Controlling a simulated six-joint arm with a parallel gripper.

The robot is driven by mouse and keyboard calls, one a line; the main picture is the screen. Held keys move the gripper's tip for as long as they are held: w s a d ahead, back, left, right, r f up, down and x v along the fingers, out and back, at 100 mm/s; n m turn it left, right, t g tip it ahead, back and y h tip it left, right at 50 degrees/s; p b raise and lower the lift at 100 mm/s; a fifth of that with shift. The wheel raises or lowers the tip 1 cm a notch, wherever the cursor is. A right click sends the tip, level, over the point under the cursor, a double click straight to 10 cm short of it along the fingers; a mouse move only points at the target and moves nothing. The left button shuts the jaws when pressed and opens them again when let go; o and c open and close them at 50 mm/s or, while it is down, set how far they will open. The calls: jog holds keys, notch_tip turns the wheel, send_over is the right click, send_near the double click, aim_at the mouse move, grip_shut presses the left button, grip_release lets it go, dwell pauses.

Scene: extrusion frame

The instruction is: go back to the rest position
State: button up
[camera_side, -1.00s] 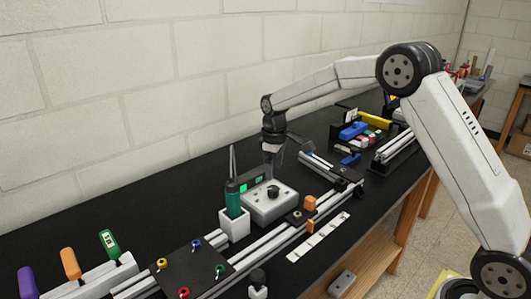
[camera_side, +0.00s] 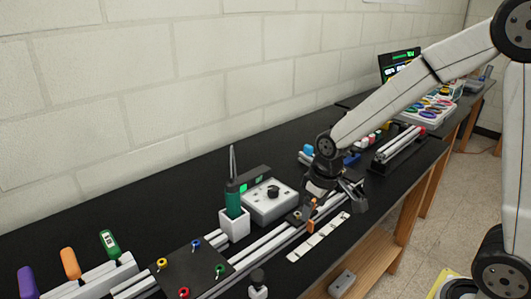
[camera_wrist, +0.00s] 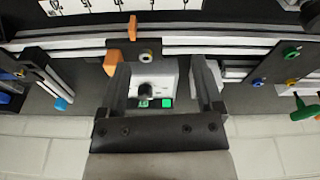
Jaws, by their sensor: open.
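My gripper (camera_side: 335,203) hangs over the right part of the extrusion frame in the side view, near the orange pieces on the rail. In the wrist view, my gripper (camera_wrist: 162,85) shows two dark fingers spread apart with nothing held between them. The grey control box with a black knob (camera_wrist: 155,78) shows in the gap, beyond the fingers. The aluminium extrusion rail (camera_wrist: 215,42) runs across the wrist view, with an orange block (camera_wrist: 132,28) on it. Whether the fingers touch anything cannot be told.
A green-handled tool (camera_side: 233,197) stands in a white holder left of the control box (camera_side: 268,202). A dark plate with coloured knobs (camera_side: 190,268) lies at the front left, near several upright coloured handles. A white marked strip (camera_side: 318,237) lies along the front. Another rail (camera_side: 400,145) is behind right.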

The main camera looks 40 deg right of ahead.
jog(key=s+f+m, duration=0.1)
jog(key=s, duration=0.7)
jog(key=shift+a+f+t, duration=0.3)
jog(key=shift+a+f, duration=0.05)
jog(key=shift+a, duration=0.05)
dwell(1.0)
